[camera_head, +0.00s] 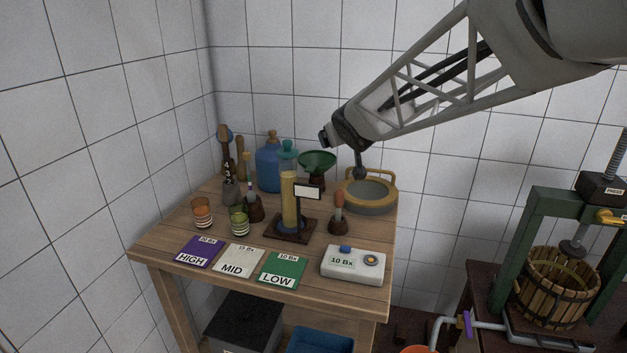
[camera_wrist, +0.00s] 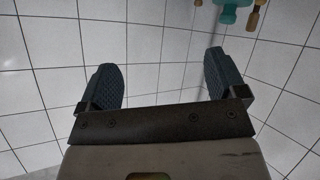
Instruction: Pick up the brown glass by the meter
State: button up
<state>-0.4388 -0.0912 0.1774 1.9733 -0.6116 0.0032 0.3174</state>
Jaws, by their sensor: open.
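A small brown-orange glass (camera_head: 202,214) with pale bands stands upright at the left of the wooden table, behind the purple HIGH card. A similar green-yellow glass (camera_head: 239,222) stands to its right. A white meter box (camera_head: 343,269) reading "10 Bx" sits at the table's front right, well apart from the brown glass. In the wrist view my gripper (camera_wrist: 162,76) is open, with nothing between its two dark fingers and tiles behind them. In the head view my arm hangs above the back right of the table, away from the glass; the fingers are not clear there.
HIGH (camera_head: 194,250), MID (camera_head: 234,259) and LOW (camera_head: 281,269) cards lie along the front of the table (camera_head: 335,297). A tall yellow cylinder (camera_head: 290,203), blue bottle (camera_head: 268,170), green funnel (camera_head: 317,160) and round sieve-like pan (camera_head: 370,195) stand behind. A press (camera_head: 556,285) stands right.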

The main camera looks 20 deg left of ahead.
jog(key=w+a+f+n+y, duration=0.1)
jog(key=w+a+n+y, duration=0.1)
jog(key=a, duration=0.6)
jog(key=w+a+f+n+y, duration=0.1)
jog(key=a+y, duration=0.1)
jog(key=a, duration=0.5)
jog(key=n+g+y, duration=0.3)
jog(key=g, duration=0.1)
send_over(202, 214)
jog(key=w+d, duration=0.2)
jog(key=d, duration=0.8)
notch_tip(202, 214, down, 13)
jog(key=s+a+f+g, duration=0.2)
jog(key=a+f, duration=0.3)
jog(key=f, duration=0.6)
jog(key=shift+s+f+m, duration=0.25)
jog(key=shift+m, duration=0.15)
jog(key=shift+a, duration=0.1)
jog(key=shift+x, duration=1.25)
jog(key=shift+a, duration=0.1)
jog(key=shift+x, duration=2.5)
